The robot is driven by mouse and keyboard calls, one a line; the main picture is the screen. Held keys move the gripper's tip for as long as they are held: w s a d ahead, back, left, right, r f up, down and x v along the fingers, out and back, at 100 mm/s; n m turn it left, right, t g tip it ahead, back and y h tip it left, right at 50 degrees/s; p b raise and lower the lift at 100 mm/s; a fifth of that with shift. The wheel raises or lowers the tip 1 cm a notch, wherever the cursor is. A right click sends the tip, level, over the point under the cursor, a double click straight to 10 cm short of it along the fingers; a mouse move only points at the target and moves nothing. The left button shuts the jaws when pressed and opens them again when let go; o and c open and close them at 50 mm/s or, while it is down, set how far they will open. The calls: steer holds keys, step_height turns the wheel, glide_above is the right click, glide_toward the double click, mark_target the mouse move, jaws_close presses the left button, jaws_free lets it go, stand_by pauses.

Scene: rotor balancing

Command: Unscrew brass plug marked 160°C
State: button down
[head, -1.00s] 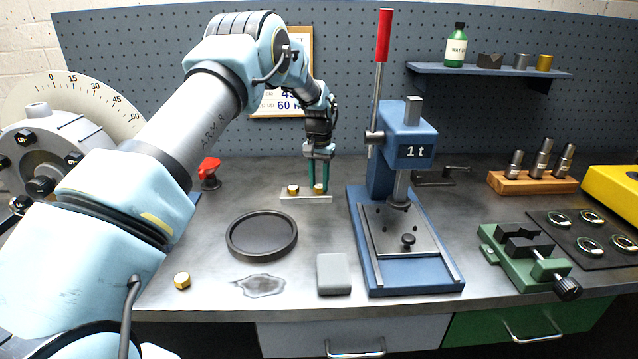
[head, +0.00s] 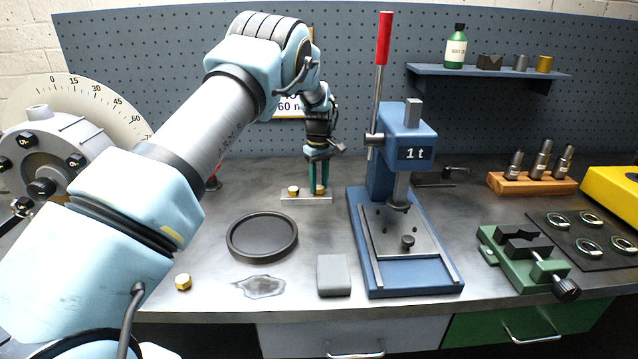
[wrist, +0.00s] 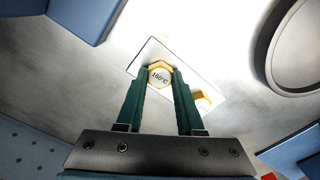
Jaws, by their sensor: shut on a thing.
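The plug (head: 320,190) is partly hidden by the fingers in the head view. It appears still seated at the strip. A second brass plug (head: 293,190) stands at the strip's left end, its label unreadable.
A blue press (head: 400,150) stands close to the right of my gripper. A round black tray (head: 262,237) lies in front. A loose brass hex piece (head: 183,282), a grey block (head: 333,275) and a shiny puddle (head: 262,286) are near the bench's front edge.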

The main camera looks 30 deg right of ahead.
steer(key=n, duration=0.5)
steer(key=shift+p, duration=0.4)
steer(key=n, duration=0.5)
steer(key=shift+r+p, duration=0.1)
steer(key=shift+p, duration=0.2)
steer(key=n, duration=0.4)
steer(key=shift+p, duration=0.35)
steer(key=n, duration=0.4)
steer(key=shift+n+p, duration=0.35)
steer(key=shift+n, duration=0.45)
steer(key=shift+r, duration=0.1)
